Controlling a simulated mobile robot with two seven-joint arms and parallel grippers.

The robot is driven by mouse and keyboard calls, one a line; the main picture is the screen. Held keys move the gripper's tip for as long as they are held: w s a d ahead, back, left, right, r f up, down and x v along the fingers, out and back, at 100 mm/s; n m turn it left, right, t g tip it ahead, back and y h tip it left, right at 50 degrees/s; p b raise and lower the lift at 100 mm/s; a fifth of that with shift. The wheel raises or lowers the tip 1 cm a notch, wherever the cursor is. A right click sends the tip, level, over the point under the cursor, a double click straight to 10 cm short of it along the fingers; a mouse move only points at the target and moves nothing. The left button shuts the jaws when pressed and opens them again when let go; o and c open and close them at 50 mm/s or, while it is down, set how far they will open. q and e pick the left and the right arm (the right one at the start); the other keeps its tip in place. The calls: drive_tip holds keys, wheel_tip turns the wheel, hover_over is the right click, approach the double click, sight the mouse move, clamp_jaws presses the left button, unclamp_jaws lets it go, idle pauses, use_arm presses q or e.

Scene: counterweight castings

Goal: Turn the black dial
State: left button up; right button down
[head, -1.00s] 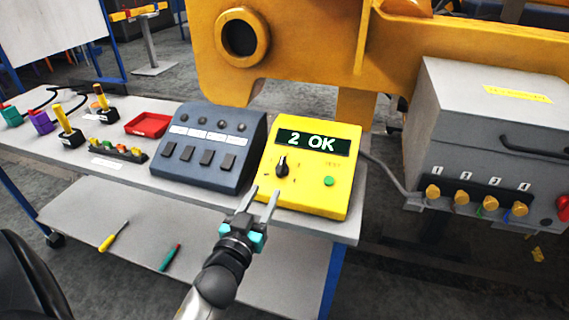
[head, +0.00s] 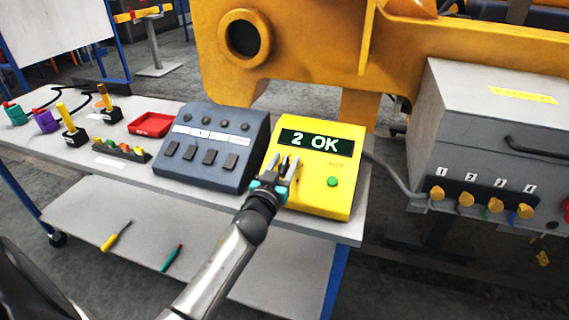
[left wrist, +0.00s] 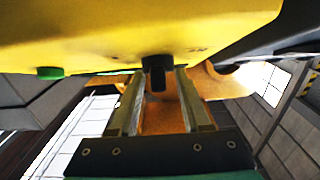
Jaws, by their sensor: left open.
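The yellow tester box (head: 318,204) stands at the right end of the bench, with its display reading "2 OK" and a green button (head: 333,181). The black dial (head: 285,163) on its face is partly hidden by my left gripper in the head view. My left gripper (head: 285,168) is open, with its fingers at the dial. In the left wrist view the black dial (left wrist: 156,70) shows between the fingertips (left wrist: 157,85), with a gap on each side. My right gripper is not in view.
A dark grey switch box (head: 212,150) stands left of the tester. A red tray (head: 151,124) and several small plugs lie further left. A grey cabinet (head: 480,140) with numbered orange connectors stands on the right. Two tools lie on the lower shelf (head: 220,240).

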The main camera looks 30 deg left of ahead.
use_arm(q)
drive_tip(key=shift+c, duration=0.4)
clamp_jaws()
